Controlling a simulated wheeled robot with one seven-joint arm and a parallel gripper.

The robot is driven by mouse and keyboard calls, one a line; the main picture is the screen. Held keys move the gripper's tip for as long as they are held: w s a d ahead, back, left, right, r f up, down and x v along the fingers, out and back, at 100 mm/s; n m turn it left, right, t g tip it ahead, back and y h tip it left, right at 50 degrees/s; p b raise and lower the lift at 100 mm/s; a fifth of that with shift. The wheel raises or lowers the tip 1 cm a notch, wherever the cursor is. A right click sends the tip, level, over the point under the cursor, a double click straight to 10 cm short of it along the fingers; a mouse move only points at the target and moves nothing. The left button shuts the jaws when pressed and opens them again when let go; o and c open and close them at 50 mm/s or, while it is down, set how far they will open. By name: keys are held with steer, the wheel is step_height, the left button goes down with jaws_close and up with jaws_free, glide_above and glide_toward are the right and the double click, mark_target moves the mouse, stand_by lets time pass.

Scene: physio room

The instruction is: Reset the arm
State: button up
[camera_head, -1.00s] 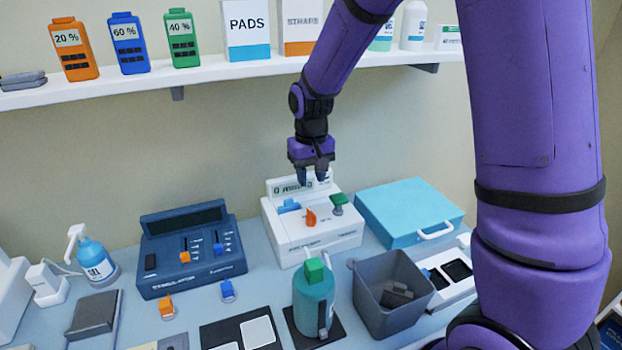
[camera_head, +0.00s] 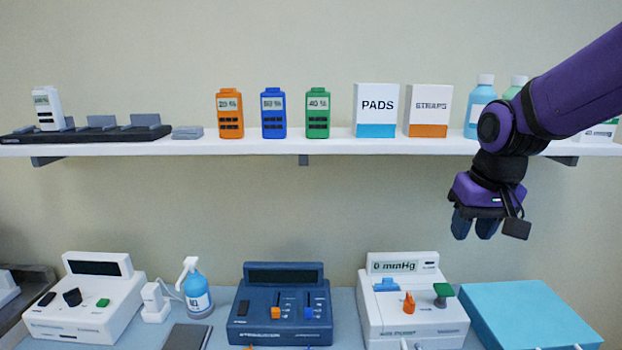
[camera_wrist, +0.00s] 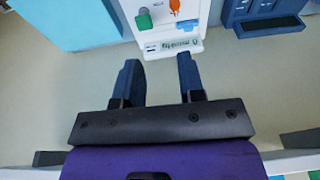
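My purple arm enters from the right in the head view, with its elbow bent and the forearm hanging in front of the shelf. My gripper (camera_head: 474,224) points down in the air, below the shelf and above the right part of the counter. In the wrist view my gripper (camera_wrist: 160,82) shows its two dark blue fingers well apart, with nothing between them. It touches nothing. Beyond the fingers is the white pressure device (camera_wrist: 172,25), which stands on the counter in the head view (camera_head: 415,325) and reads 0 mmHg.
The white shelf (camera_head: 340,147) holds orange, blue and green units, a PADS box (camera_head: 376,110), a STRAPS box (camera_head: 428,110) and bottles close behind my arm. Below stand a dark blue console (camera_head: 280,303), a gel bottle (camera_head: 196,288), a white device (camera_head: 84,300) and a light blue case (camera_head: 530,315).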

steer(key=s+d+r+t, duration=0.1)
steer(key=s+r, duration=0.2)
steer(key=s, duration=0.5)
steer(key=s+d+r+t, duration=0.1)
steer(key=s+d+r, duration=0.1)
steer(key=s, duration=0.6)
steer(key=shift+s+r+t, duration=0.4)
steer(key=shift+r, duration=0.3)
